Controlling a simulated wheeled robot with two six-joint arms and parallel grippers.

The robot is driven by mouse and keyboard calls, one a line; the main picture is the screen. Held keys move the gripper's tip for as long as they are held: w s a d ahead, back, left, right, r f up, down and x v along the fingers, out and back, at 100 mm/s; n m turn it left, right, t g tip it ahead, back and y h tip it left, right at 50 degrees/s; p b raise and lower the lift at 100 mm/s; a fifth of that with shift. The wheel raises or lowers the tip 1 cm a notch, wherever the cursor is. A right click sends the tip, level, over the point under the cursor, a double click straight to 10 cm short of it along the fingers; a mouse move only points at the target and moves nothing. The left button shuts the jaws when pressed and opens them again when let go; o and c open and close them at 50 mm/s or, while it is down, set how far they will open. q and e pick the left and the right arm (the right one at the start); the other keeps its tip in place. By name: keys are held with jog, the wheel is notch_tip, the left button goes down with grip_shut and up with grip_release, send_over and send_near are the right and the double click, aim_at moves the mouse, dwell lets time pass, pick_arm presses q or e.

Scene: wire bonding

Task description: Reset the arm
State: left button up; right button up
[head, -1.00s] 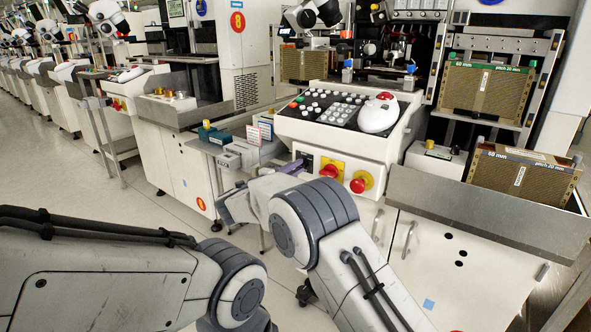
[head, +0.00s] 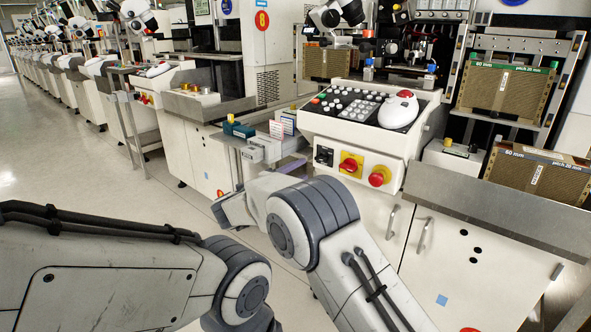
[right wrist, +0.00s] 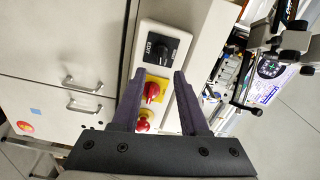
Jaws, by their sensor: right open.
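My right arm (head: 310,220) reaches forward in the head view, bent at the wrist. My right gripper's dark purple fingers (head: 292,166) show only partly behind the wrist, in front of the bonding machine's cabinet. In the right wrist view my right gripper (right wrist: 159,74) is open and empty, its two fingers spread in front of the machine's switch panel. My left arm (head: 130,270) crosses the lower left of the head view. Its gripper is out of view.
The panel has a yellow-backed red knob (head: 349,165) and a red button (head: 378,177). A keypad console (head: 352,112) sits above. A brown magazine (head: 535,178) stands at the right, on the steel-edged counter (head: 500,205). Open floor (head: 75,160) lies at the left, beside a row of machines.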

jog(key=d+n+t+y, duration=0.1)
jog(key=d+n+y, duration=0.4)
jog(key=n+y, duration=0.65)
jog(key=s+d+f+n+g, duration=0.4)
jog(key=s+d+f, duration=0.1)
jog(key=s, duration=0.6)
jog(key=s+d+f+n+g, duration=0.4)
jog(key=s+f, duration=0.1)
jog(key=s, duration=0.6)
jog(key=s+d+f+n+g, duration=0.4)
jog(key=s+d, duration=0.1)
jog(key=s, duration=0.6)
jog(key=s+a+r+n+g+p, duration=0.1)
jog(key=s+a+r+n+g, duration=0.2)
jog(key=s+a, duration=0.4)
jog(key=s+a+r+n, duration=0.3)
jog(key=s+a+n, duration=0.2)
jog(key=s+a, duration=0.25)
pick_arm(q)
notch_tip(320, 180, up, 36)
jog(key=s+p, duration=0.1)
jog(key=p, duration=3.4)
jog(key=shift+s, duration=0.15)
pick_arm(e)
notch_tip(320, 180, up, 35)
jog(key=d, duration=0.1)
jog(key=shift+r+y, duration=0.15)
jog(key=shift+y, duration=0.3)
